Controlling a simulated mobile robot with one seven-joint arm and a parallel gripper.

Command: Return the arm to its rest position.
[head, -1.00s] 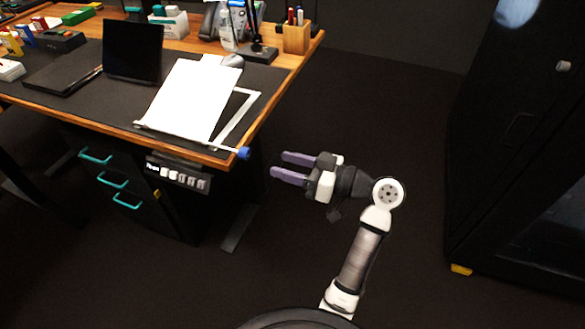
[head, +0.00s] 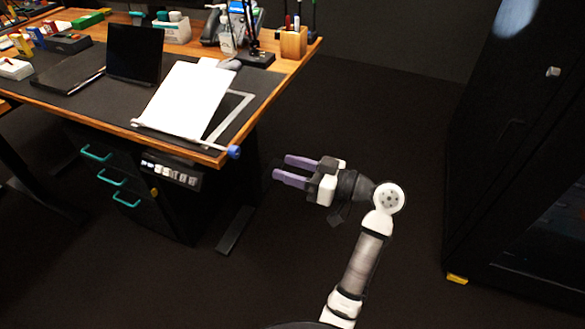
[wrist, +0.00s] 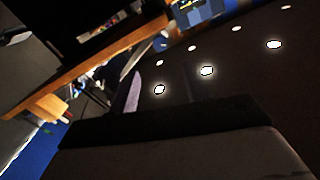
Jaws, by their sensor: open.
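My gripper (head: 283,169) is in the middle of the head view, to the right of the desk's front right corner. Its two purple fingers are apart, with nothing between them, and point left toward the desk. It is clear of the desk edge and the blue knob (head: 234,152). My arm is bent, rising from the bottom of the view to the wrist. In the wrist view a purple finger (wrist: 133,92) shows above my dark gripper body.
The wooden desk (head: 290,67) at the left holds a sloped white board (head: 187,98), a black screen (head: 134,54) and a pen holder (head: 293,42). Teal-handled drawers (head: 112,178) are below. A dark cabinet (head: 530,150) stands at the right. Open floor lies between.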

